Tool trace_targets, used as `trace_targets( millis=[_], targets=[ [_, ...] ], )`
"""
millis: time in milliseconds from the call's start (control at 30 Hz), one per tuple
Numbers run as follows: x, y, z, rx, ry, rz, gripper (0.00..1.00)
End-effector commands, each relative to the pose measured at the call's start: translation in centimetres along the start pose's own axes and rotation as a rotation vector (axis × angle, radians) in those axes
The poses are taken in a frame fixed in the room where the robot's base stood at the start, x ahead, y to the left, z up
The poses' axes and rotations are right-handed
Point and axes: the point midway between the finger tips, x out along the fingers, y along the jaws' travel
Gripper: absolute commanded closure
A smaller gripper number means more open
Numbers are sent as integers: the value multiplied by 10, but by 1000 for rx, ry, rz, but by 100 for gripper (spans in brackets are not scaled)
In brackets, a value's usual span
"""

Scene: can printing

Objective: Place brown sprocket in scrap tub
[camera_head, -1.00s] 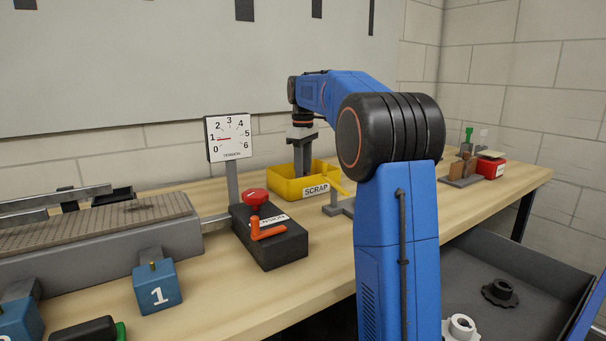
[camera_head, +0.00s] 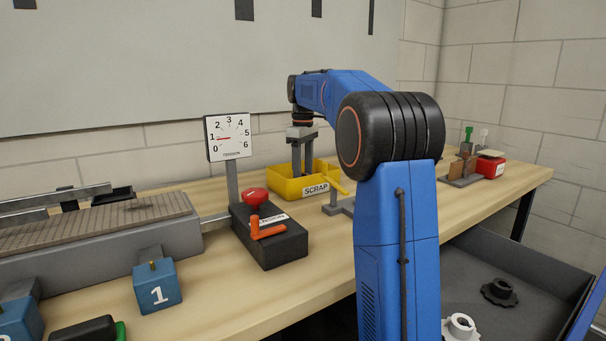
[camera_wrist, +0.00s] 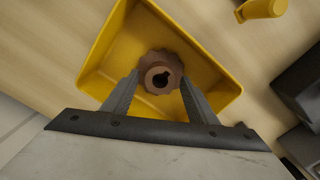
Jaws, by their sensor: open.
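The brown sprocket (camera_wrist: 160,75) lies inside the yellow scrap tub (camera_wrist: 98,84), seen from above in the wrist view. In the head view my gripper (camera_head: 302,170) points down into the scrap tub (camera_head: 288,187), which stands on the bench. The sprocket is hidden there by the tub wall.
A black tension box (camera_head: 270,245) with a red knob and orange lever stands left of the tub, beside a dial (camera_head: 229,137). A grey tray (camera_head: 480,265) at lower right holds a dark sprocket (camera_head: 500,292) and a white one (camera_head: 461,327).

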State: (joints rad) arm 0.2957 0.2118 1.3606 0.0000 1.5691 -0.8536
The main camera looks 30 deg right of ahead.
Motion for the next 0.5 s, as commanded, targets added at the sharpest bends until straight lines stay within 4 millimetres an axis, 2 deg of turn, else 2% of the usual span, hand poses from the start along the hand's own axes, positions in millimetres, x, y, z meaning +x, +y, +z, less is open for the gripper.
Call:
trace_targets(
  millis=[500],
  targets=[
    [-92, 0, 0, 0, 1, 1, 47]
  ],
)
